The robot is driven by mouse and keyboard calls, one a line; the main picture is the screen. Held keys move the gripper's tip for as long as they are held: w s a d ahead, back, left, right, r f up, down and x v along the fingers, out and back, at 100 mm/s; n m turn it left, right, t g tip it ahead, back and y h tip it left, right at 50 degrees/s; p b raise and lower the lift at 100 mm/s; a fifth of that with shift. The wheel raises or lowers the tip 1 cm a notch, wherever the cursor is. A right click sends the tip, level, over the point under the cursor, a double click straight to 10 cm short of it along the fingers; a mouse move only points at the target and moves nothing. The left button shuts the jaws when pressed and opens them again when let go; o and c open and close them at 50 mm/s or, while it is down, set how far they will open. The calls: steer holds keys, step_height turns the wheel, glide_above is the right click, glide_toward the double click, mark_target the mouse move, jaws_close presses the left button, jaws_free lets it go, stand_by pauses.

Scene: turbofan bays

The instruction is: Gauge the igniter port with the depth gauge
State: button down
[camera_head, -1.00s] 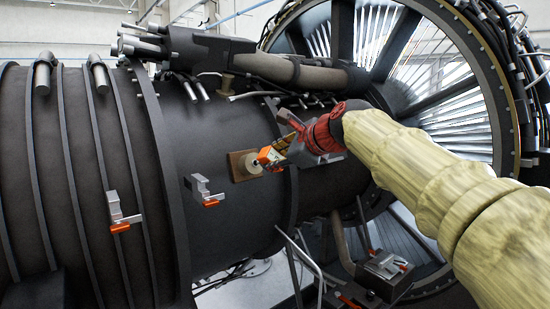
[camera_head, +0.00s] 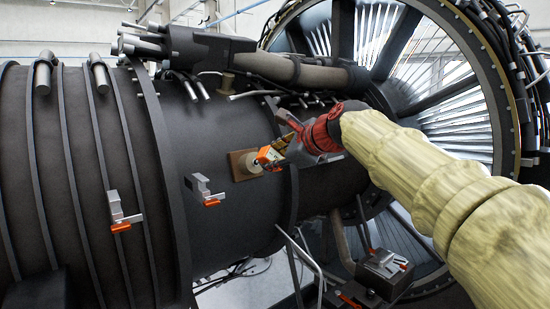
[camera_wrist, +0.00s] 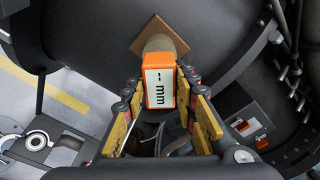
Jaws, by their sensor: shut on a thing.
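The depth gauge (camera_wrist: 160,82) is an orange block with a white face that reads "-- mm". My gripper (camera_wrist: 160,108) is shut on it, with a yellow-padded finger on each side. The igniter port (camera_head: 242,164) is a tan round boss on a brown square plate, on the dark engine casing. In the head view the orange gauge (camera_head: 268,155) is right at the boss and covers part of it. In the wrist view the boss (camera_wrist: 163,43) is directly beyond the gauge. I cannot tell whether the gauge's tip is inside the port.
Brackets with orange handles (camera_head: 204,190) and (camera_head: 121,208) stick out from the casing to the left. A dark box (camera_head: 384,268) with orange parts sits at lower right. Pipes (camera_head: 290,68) run above the port. The fan ring (camera_head: 500,110) is behind my arm.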

steer(key=shift+p+x, duration=0.75)
steer(key=shift+x, duration=1.4)
stand_by(2.3)
steer(key=shift+s+a+r, duration=0.1)
steer(key=shift+a+r, duration=0.05)
steer(key=shift+r, duration=0.05)
steer(key=shift+d+f+v, duration=0.15)
steer(key=shift+v, duration=1.6)
steer(key=shift+d+f+v, duration=0.1)
steer(key=shift+d+v, duration=0.05)
steer(key=shift+v, duration=1.6)
